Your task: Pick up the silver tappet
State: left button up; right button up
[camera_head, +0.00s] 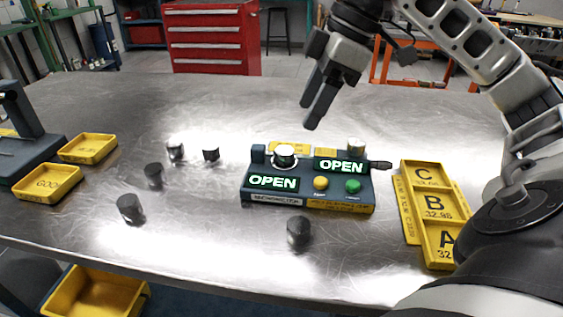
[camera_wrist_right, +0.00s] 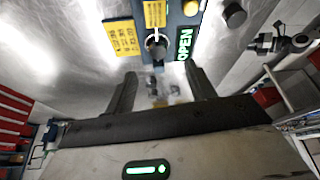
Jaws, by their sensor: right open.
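Several short cylindrical tappets stand on the metal table. One with a bright silver top (camera_head: 284,153) sits in a pale ring on the dark gauge block (camera_head: 310,203). Another light-topped one (camera_head: 355,145) stands at the block's back right, and one with a shiny side (camera_head: 175,151) stands to the left. I cannot tell which is the silver tappet meant. My right gripper (camera_head: 311,112) is open and empty, above and behind the block. In the right wrist view its two fingers (camera_wrist_right: 160,80) are spread, with part of the block beyond them. My left gripper is not in view.
Darker tappets stand at the front (camera_head: 298,233), left (camera_head: 130,208) and near the block (camera_head: 210,155). A yellow tray marked A, B, C (camera_head: 405,208) lies right. Yellow bins (camera_head: 88,148) stand at the left. Both block displays read OPEN. The back of the table is clear.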

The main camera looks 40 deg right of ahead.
aim_at(285, 150)
jog(key=x, duration=0.3)
jog(key=b+x, duration=0.1)
jog(key=x, duration=0.4)
jog(key=shift+w+a+f, duration=0.1)
jog(key=shift+w+f, duration=0.2)
jog(key=shift+w, duration=0.15)
jog(key=c, duration=1)
